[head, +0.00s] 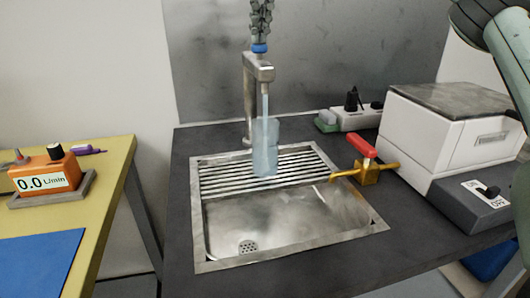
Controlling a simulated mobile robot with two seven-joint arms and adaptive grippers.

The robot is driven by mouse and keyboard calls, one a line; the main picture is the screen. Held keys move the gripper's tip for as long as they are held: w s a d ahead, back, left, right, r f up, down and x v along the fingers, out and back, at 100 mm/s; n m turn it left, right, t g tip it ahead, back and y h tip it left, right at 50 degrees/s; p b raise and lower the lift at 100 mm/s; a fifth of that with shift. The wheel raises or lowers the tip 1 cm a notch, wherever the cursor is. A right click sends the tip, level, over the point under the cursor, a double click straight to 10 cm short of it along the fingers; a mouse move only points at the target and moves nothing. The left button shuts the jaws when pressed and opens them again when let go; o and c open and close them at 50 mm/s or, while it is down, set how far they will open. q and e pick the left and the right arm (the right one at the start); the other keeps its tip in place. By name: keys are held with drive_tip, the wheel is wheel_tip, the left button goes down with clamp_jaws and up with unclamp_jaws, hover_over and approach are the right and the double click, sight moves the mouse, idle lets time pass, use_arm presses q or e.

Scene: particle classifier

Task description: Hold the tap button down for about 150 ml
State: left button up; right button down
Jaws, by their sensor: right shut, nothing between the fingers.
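The steel tap (252,92) stands behind the sink, with a blue button (259,48) on top. My right gripper (261,36) comes down from the top edge. Its fingers are shut and empty, with their tips at the button and seemingly touching it. A pale blue stream (265,104) falls from the spout into a translucent blue cup (265,150). The cup stands upright on the slatted rack (222,175) of the sink. Its water level is hard to make out. My left gripper is out of view.
The sink basin (300,222) is empty in front of the rack. A brass valve with a red handle (363,146) is at its right, beside a white box (420,140) and an ON/OFF switch (488,192). An orange meter (48,176) reading 0.0 L/min sits on the yellow table.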

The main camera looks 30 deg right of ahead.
idle(0.4)
wheel_tip(320, 180, up, 2)
drive_tip(key=p, duration=0.2)
drive_tip(key=shift+r+p, duration=0.25)
drive_tip(key=shift+p, duration=0.15)
drive_tip(key=shift+r, duration=2.25)
drive_tip(key=shift+f, duration=0.1)
